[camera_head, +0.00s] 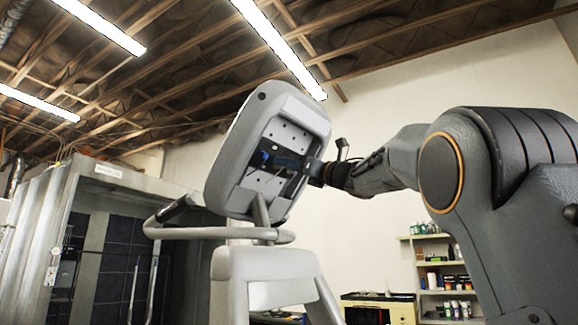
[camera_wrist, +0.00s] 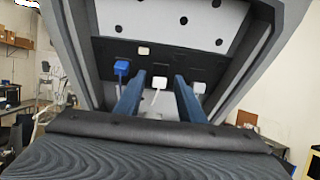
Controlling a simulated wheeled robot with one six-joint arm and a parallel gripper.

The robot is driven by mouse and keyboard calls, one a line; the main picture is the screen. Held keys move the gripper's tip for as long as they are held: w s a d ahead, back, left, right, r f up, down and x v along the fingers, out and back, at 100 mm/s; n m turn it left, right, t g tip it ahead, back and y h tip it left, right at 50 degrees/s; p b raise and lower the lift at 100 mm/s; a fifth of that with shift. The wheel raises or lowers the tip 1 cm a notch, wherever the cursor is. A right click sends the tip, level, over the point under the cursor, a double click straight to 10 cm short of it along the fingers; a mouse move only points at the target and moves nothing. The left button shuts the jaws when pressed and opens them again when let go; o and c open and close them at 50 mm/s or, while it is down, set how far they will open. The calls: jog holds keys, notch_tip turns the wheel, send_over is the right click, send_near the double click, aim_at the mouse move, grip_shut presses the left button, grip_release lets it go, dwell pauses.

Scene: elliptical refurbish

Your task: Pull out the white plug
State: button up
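A white plug (camera_wrist: 160,83) with a white cable sits in the dark recessed panel of the grey console in the wrist view. My gripper (camera_wrist: 158,78) is open, its two blue-grey fingers pointing toward the panel, one on each side of this plug in the picture. I cannot tell whether they touch it. A blue plug (camera_wrist: 122,68) is to the left of the left finger. Another small white piece (camera_wrist: 144,50) sits higher up, and one more white plug (camera_wrist: 199,87) is just right of the right finger. In the head view my gripper (camera_head: 308,168) reaches the console's opening from the right.
The console (camera_head: 237,130) of the grey exercise machine has a raised rim around the recess. Its handlebar (camera_head: 190,232) curves out below. Shelves with bottles (camera_head: 445,280) stand against the back wall, and a grey booth (camera_head: 100,215) is at the left.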

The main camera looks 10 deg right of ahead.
jog(key=shift+s+d, duration=0.1)
jog(key=b+v, duration=0.4)
jog(key=v, duration=0.3)
jog(key=shift+s, duration=0.2)
jog(key=shift+d+f, duration=0.1)
jog(key=shift+f, duration=0.1)
